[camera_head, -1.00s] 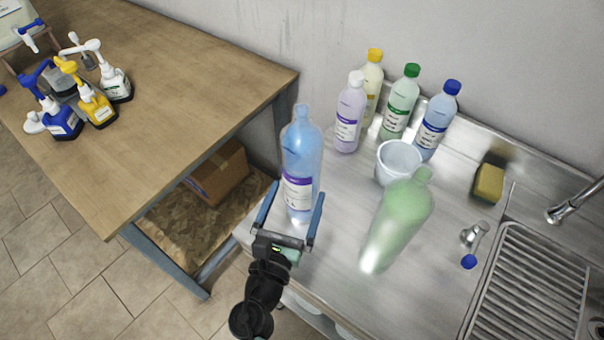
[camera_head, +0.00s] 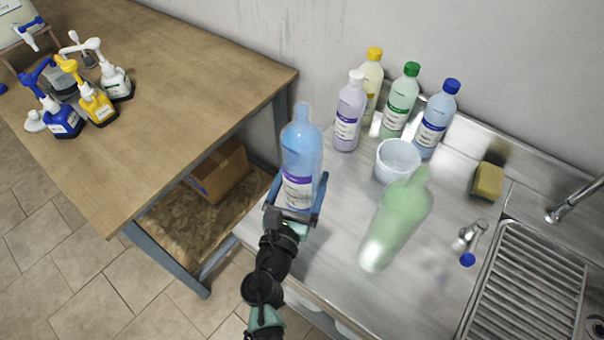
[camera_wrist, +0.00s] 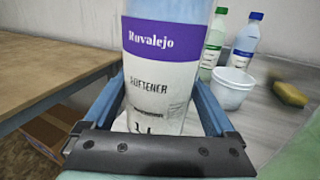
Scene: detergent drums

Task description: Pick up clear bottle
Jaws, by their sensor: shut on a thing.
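A clear bottle (camera_head: 301,158) with bluish contents and a purple-and-white label stands upright at the left edge of the steel counter. It has no coloured cap. My gripper (camera_head: 300,184) has its two blue fingers on either side of the bottle's lower body, shut on it. In the wrist view the bottle (camera_wrist: 160,60) fills the middle, with its softener label facing me. The fingers flank it left and right; its top is out of that view. The bottle appears to rest on the counter, its base partly hidden by my gripper.
Several capped bottles, including a blue-capped one (camera_head: 436,122), stand behind. A sponge (camera_head: 488,180) and sink lie right. A wooden table (camera_head: 180,100) is left.

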